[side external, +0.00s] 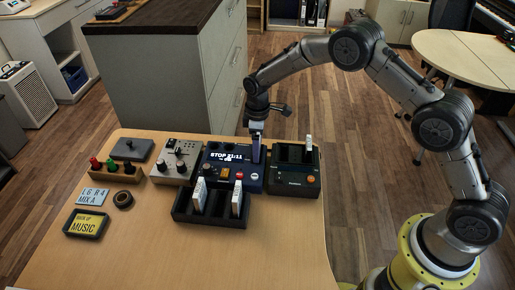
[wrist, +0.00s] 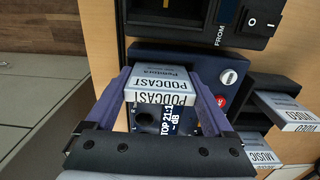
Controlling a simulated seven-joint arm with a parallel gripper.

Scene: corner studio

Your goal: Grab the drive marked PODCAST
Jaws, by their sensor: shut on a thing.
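The drive marked PODCAST (wrist: 162,87) is white, with its black lettering turned upside down in the wrist view. My gripper (wrist: 160,98) has its two purple fingers shut on the drive's two sides. In the side external view my gripper (side external: 256,150) points down over the blue recorder (side external: 215,176), whose screen reads STOP 21:11. The fingers largely hide the held drive there. The drive appears raised over the recorder; I cannot tell whether its lower end touches anything.
A black rack (side external: 209,216) in front holds white drives; VIDEO (wrist: 300,124) and MUSIC (wrist: 259,158) labels show. A dark device (side external: 292,183) at right has a white drive (side external: 308,144) standing in it. The table front (side external: 190,265) is clear.

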